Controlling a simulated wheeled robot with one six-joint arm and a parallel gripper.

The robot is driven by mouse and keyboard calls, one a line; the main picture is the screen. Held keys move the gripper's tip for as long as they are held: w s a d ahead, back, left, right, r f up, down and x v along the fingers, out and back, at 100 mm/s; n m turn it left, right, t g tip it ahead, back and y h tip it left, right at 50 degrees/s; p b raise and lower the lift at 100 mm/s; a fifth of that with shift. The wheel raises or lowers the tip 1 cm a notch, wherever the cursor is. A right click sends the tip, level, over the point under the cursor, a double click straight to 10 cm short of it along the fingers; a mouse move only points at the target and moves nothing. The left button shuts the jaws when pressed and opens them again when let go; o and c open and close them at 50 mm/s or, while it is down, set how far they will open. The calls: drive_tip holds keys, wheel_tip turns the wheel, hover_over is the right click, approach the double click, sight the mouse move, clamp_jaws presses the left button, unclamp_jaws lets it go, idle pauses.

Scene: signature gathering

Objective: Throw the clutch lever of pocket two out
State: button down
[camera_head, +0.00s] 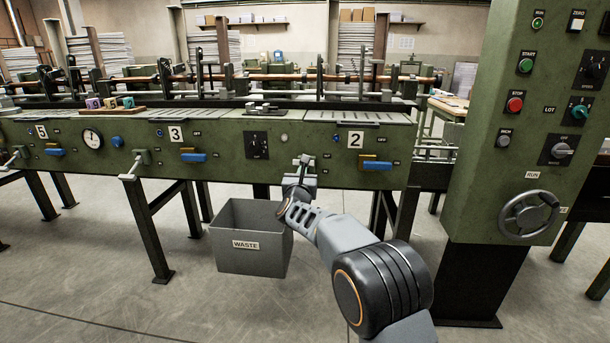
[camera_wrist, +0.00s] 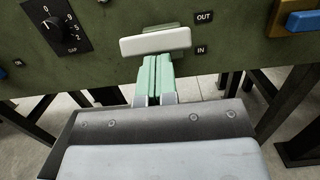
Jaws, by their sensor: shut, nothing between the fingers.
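The clutch lever by the 2 plate (camera_head: 355,140) shows in the wrist view as a pale crossbar handle (camera_wrist: 156,43). In the head view my gripper (camera_head: 303,172) is in front of the green machine and partly hides the lever.
A blue handle (camera_head: 377,165) sits right of the lever, and a dial (camera_head: 257,145) left of it. A grey WASTE bin (camera_head: 250,237) stands below left of my arm. A green control column (camera_head: 515,120) stands at right. Machine legs are under the front.

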drive_tip(key=shift+w+d+r, duration=0.1)
drive_tip(key=shift+d+r, duration=0.1)
drive_tip(key=shift+r, duration=0.15)
drive_tip(key=s+a+f+b, duration=0.1)
drive_tip(key=s+f+b, duration=0.3)
drive_tip(key=s+f, duration=0.3)
drive_tip(key=s, duration=0.4)
drive_tip(key=shift+s+a+f+b, duration=0.15)
drive_tip(key=shift+a+f+b, duration=0.15)
drive_tip(key=shift+a+b, duration=0.1)
